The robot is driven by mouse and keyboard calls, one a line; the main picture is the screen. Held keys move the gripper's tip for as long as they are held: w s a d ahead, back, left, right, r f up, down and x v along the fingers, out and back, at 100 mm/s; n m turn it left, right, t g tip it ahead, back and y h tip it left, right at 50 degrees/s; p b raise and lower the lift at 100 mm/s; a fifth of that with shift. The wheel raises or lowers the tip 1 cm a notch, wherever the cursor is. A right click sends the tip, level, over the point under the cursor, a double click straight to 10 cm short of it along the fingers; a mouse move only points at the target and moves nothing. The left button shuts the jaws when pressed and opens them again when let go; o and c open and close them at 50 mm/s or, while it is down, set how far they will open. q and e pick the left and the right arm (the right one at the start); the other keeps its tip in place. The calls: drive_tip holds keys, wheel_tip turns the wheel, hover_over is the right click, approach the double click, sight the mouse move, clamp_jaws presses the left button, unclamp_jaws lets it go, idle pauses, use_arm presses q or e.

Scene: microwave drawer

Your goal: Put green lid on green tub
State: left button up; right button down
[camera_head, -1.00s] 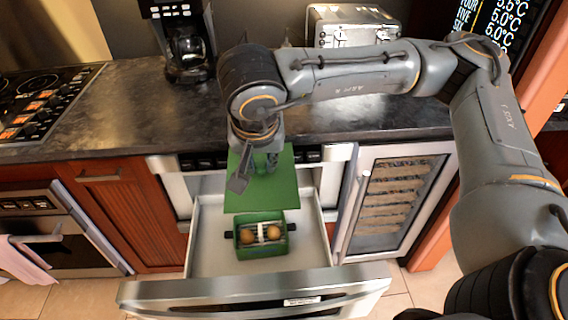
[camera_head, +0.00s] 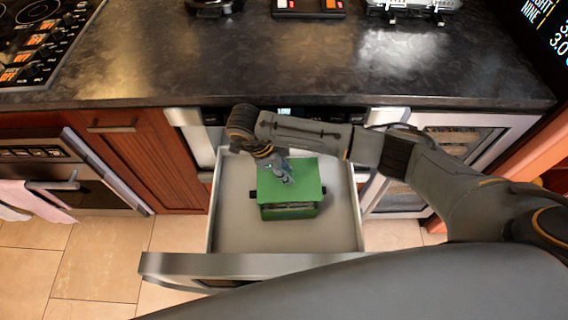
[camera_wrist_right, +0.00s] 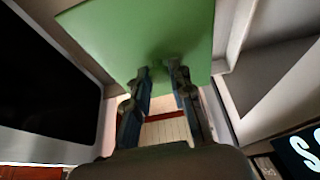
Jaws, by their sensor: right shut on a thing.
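The green lid (camera_head: 298,180) is a flat square plate above the green tub (camera_head: 290,212) in the head view. The tub stands in the open drawer; its front wall shows under the lid's near edge, and its inside is mostly hidden. My right gripper (camera_head: 285,172) is shut on the lid from above. In the right wrist view the lid (camera_wrist_right: 140,35) fills the top and the right gripper's fingers (camera_wrist_right: 160,75) meet at it. I cannot tell whether the lid rests fully on the tub's rim. My left gripper is not in view.
The open drawer (camera_head: 235,215) has free floor around the tub, with its front panel (camera_head: 250,265) nearest me. The dark countertop (camera_head: 290,65) is above and behind. A glass-door cooler (camera_head: 410,195) stands to the right, and an oven with a hanging towel (camera_head: 35,200) to the left.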

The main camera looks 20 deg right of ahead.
drive_tip(key=shift+s+f+b, duration=0.15)
drive_tip(key=shift+f+b, duration=0.25)
drive_tip(key=shift+f, duration=0.15)
wheel_tip(320, 180, down, 3)
drive_tip(key=shift+f+b, duration=0.15)
drive_tip(key=shift+b, duration=1.05)
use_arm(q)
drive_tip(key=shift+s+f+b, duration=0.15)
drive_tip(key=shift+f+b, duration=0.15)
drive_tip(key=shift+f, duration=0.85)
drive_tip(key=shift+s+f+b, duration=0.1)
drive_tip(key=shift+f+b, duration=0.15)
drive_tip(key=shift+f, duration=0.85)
use_arm(e)
drive_tip(key=shift+f, duration=0.65)
use_arm(q)
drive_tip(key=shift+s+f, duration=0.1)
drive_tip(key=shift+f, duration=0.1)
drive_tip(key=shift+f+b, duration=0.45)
drive_tip(key=shift+b, duration=0.2)
use_arm(e)
drive_tip(key=shift+f, duration=0.4)
drive_tip(key=c, duration=0.6)
unclamp_jaws()
